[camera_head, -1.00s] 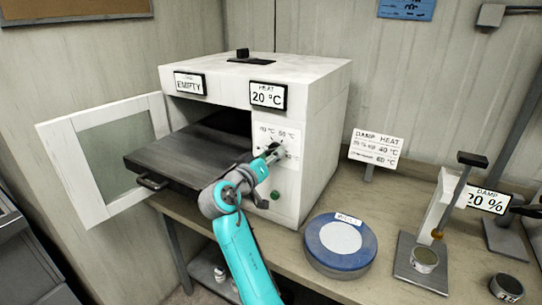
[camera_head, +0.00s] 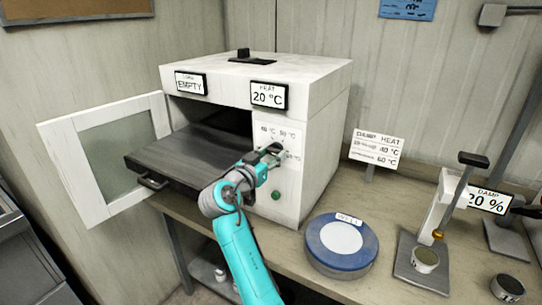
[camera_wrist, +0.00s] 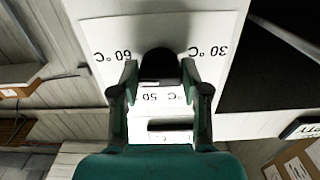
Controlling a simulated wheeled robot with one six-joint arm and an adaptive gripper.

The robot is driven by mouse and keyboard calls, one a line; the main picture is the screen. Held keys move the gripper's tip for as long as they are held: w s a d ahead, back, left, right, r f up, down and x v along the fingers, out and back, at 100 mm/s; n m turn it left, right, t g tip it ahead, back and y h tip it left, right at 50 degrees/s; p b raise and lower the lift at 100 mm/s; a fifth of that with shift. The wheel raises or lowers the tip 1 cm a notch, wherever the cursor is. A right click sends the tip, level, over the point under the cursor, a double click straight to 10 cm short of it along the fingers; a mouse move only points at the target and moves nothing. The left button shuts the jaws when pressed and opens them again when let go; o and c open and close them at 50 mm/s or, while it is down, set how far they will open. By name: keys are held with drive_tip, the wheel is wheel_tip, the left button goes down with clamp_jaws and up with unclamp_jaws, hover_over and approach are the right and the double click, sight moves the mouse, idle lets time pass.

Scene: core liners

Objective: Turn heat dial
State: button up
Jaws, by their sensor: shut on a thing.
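The white oven (camera_head: 318,125) has a heat display (camera_head: 268,96) reading 20 °C and a load display (camera_head: 190,84) reading EMPTY. The dark heat dial (camera_head: 277,148) is on the right front panel, with temperature marks around it. In the wrist view the dial (camera_wrist: 160,66) sits between the two fingers, with upside-down 60 °C, 50 °C and 30 °C marks around it. My gripper (camera_head: 270,155) is shut on the dial; it also shows in the wrist view (camera_wrist: 160,78). The gripper partly covers the dial, so its pointer setting cannot be told.
The oven door (camera_head: 112,155) stands open at left and a dark tray (camera_head: 185,155) sticks out. A green button (camera_head: 276,196) is below the dial. A damp/heat card (camera_head: 376,148), a blue round device (camera_head: 342,246) and a damp meter (camera_head: 489,200) reading 20 % stand right.

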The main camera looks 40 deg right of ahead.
drive_tip(key=shift+f, duration=0.15)
drive_tip(key=o, duration=1.1)
drive_tip(key=shift+o, duration=0.2)
drive_tip(key=shift+a, duration=0.1)
drive_tip(key=v, duration=1.1)
drive_tip(key=shift+s+a, duration=0.15)
drive_tip(key=shift+a, duration=0.25)
